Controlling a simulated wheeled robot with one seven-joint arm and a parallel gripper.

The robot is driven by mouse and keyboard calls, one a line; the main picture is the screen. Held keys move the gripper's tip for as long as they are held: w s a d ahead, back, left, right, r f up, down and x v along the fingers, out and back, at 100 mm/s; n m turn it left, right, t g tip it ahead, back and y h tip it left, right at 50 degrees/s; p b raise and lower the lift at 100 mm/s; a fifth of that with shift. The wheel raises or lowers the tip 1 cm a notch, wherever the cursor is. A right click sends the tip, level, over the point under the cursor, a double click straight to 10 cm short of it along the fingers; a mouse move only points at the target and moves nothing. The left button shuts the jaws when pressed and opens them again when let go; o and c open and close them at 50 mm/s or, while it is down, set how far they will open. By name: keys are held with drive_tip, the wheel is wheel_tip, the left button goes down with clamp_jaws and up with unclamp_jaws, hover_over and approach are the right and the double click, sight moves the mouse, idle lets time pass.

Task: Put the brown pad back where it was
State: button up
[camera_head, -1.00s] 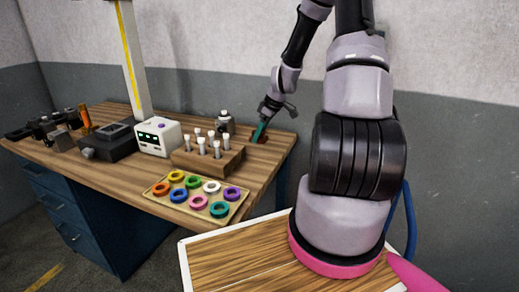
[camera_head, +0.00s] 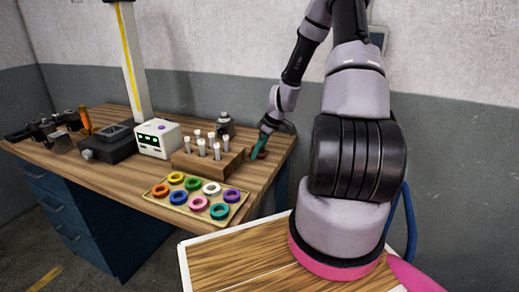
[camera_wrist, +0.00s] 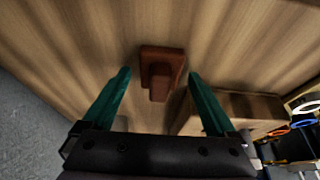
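The brown pad (camera_wrist: 160,62) is a small reddish-brown block on the wooden bench top in the wrist view. It looks stepped, with a narrower part towards my gripper. My gripper (camera_wrist: 159,75) is open, with one teal finger on each side of the pad and gaps between. In the head view my gripper (camera_head: 257,148) points down at the bench's right end, and a bit of the pad (camera_head: 262,154) shows beside the fingers. I cannot tell how far the fingertips are above the bench.
A wooden rack (camera_head: 208,165) with several white-topped pegs stands left of my gripper, and its edge shows close to the right finger in the wrist view (camera_wrist: 240,112). A tray (camera_head: 163,202) of coloured rings lies in front. A grey metal part (camera_head: 226,125) stands behind.

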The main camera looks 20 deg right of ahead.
drive_tip(key=shift+r, duration=0.1)
drive_tip(key=v, duration=1.2)
drive_tip(key=s+a+r+m+t+h, duration=0.1)
drive_tip(key=s+a+r+m, duration=0.25)
drive_tip(key=r, duration=0.55)
drive_tip(key=s+a+r+m+h, duration=0.1)
drive_tip(key=s+a+r+m, duration=0.3)
drive_tip(key=r, duration=0.5)
drive_tip(key=s+a+r+m+t, duration=0.1)
drive_tip(key=s+a+r+m, duration=0.1)
drive_tip(key=s+r, duration=0.3)
drive_tip(key=s+a+r+m+t, duration=0.1)
drive_tip(key=s+a+r+m, duration=0.2)
drive_tip(key=s, duration=0.7)
wheel_tip(320, 180, up, 2)
drive_tip(key=shift+s+r+m+t+y, duration=0.1)
drive_tip(key=shift+s+m+t+y, duration=0.2)
drive_tip(key=shift+m+t+y, duration=0.1)
